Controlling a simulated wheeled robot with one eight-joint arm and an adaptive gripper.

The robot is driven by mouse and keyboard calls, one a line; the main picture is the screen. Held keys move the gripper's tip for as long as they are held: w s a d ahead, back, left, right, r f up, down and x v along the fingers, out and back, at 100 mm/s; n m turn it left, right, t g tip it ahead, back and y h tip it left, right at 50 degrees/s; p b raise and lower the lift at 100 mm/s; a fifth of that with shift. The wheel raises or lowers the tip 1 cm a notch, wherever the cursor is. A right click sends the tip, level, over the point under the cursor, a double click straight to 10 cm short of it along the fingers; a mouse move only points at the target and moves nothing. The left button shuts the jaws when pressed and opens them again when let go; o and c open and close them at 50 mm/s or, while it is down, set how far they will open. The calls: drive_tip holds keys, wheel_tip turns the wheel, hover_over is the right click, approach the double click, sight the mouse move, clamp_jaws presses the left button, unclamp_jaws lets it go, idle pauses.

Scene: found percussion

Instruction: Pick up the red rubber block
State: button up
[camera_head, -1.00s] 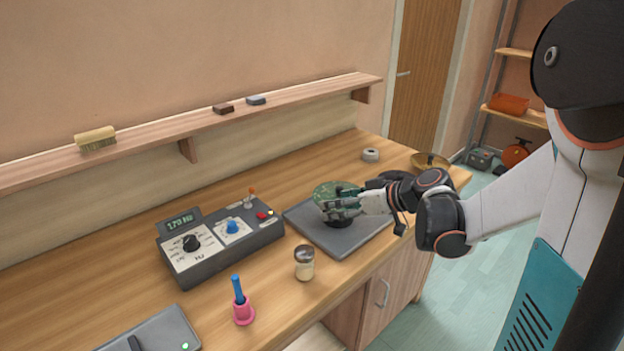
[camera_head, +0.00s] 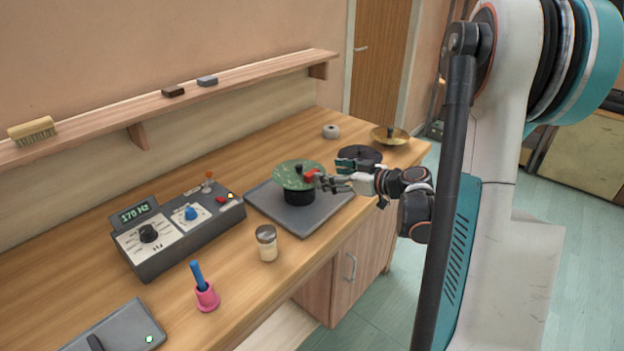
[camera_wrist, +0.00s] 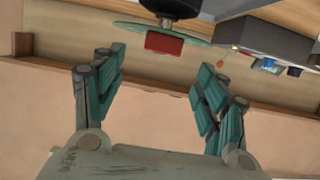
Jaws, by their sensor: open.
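The red rubber block (camera_head: 311,175) is at the right edge of the speckled green disc (camera_head: 290,174). The disc sits tilted on a black drum-like base (camera_head: 298,197). My gripper (camera_head: 328,180) is just right of the block, its fingers pointing at it. In the wrist view the red block (camera_wrist: 164,43) shows beyond and between the spread fingertips, below a dark round part. My gripper (camera_wrist: 161,62) is open and empty there. Whether a finger touches the block cannot be told from the head view.
The base stands on a grey slab (camera_head: 318,215). A control box (camera_head: 180,235) and a jar (camera_head: 267,243) are to the left. A black round object (camera_head: 360,154), a brass dish (camera_head: 389,135) and a grey ring (camera_head: 330,131) are behind my gripper. A wall shelf (camera_head: 230,88) runs along the back.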

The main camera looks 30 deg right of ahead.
sight(313, 172)
drive_tip(key=b+x, duration=0.1)
drive_tip(key=x, duration=0.1)
drive_tip(key=b+x, duration=0.1)
drive_tip(key=x, duration=0.2)
drive_tip(key=shift+s+a+f, duration=0.1)
drive_tip(key=shift+f, duration=0.25)
drive_tip(key=shift+w+a+f, duration=0.1)
drive_tip(key=shift+w+a, duration=0.05)
drive_tip(key=shift+w, duration=0.25)
drive_tip(key=shift+c, duration=0.6)
drive_tip(key=c, duration=0.9)
